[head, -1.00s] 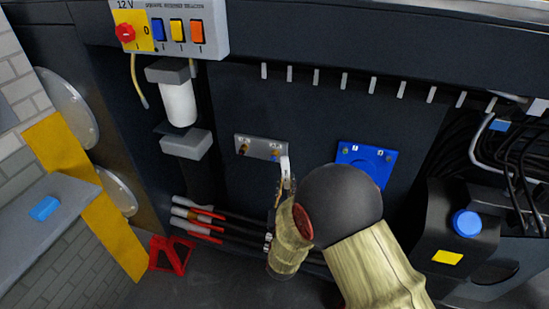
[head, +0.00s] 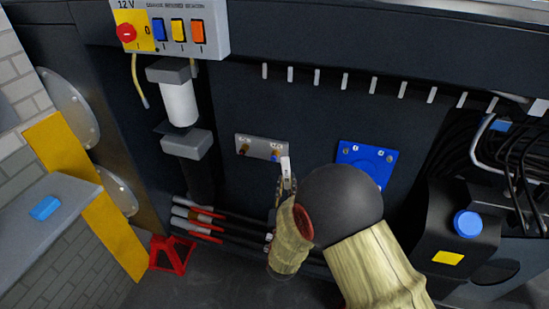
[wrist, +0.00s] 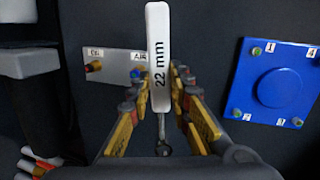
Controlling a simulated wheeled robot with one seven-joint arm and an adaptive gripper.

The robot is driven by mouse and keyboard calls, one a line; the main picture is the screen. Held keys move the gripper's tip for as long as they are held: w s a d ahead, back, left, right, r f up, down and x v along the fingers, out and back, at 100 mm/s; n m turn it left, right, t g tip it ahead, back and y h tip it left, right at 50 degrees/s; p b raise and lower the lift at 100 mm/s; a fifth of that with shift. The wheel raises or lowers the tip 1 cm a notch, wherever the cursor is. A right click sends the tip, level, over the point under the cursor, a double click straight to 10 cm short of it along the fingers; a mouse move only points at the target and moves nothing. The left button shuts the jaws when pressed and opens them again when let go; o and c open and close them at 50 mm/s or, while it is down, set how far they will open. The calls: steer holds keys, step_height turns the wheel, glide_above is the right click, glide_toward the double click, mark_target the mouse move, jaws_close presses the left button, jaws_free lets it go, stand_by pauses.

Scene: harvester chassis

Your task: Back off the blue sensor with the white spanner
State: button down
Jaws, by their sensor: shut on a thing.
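The white spanner (wrist: 158,45), marked 22 mm, is held between the fingers of my gripper (wrist: 162,100), which is shut on it. The spanner also shows in the head view (head: 286,166), its white end pointing up beside the right end of a grey plate (head: 252,146). The blue sensor (wrist: 135,76) sits on that plate under a label that seems to read AIR. In the head view the sensor (head: 275,157) is just left of the spanner. I cannot tell whether the spanner touches it.
A second fitting (wrist: 95,66), brass and red, is at the plate's left. A blue square flange (wrist: 275,84) is to the right. A white filter (head: 180,102) hangs at upper left, and hoses with red ends (head: 205,228) run below. Dark panel lies between plate and flange.

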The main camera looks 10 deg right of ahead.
stand_by(0.3)
steer(key=m+h+b, duration=0.1)
steer(key=m, duration=0.1)
steer(key=r+m+b, duration=0.1)
steer(key=m+b, duration=0.1)
steer(key=m, duration=0.1)
steer(key=r+m+g+h+b, duration=0.1)
steer(key=m+b, duration=0.1)
steer(key=shift+w+d+r+m+h, duration=0.15)
steer(key=shift+d+r+m+h, duration=0.15)
steer(key=shift+d+m, duration=0.1)
steer(key=shift+s+d+f+m+g+h+b, duration=0.2)
steer(key=shift+d+m+g+h, duration=0.45)
steer(key=shift+m, duration=1.2)
steer(key=shift+s+d+f+m+g+h+b, duration=0.1)
steer(key=shift+s+d+m+g+h+b, duration=0.15)
steer(key=shift+d+m, duration=1.2)
steer(key=shift+s+d+f+m+g+h+b, duration=0.15)
steer(key=shift+d+m+g+h+b, duration=0.2)
steer(key=shift+m, duration=1.95)
steer(key=shift+f+b, duration=0.1)
steer(key=shift+b, duration=0.35)
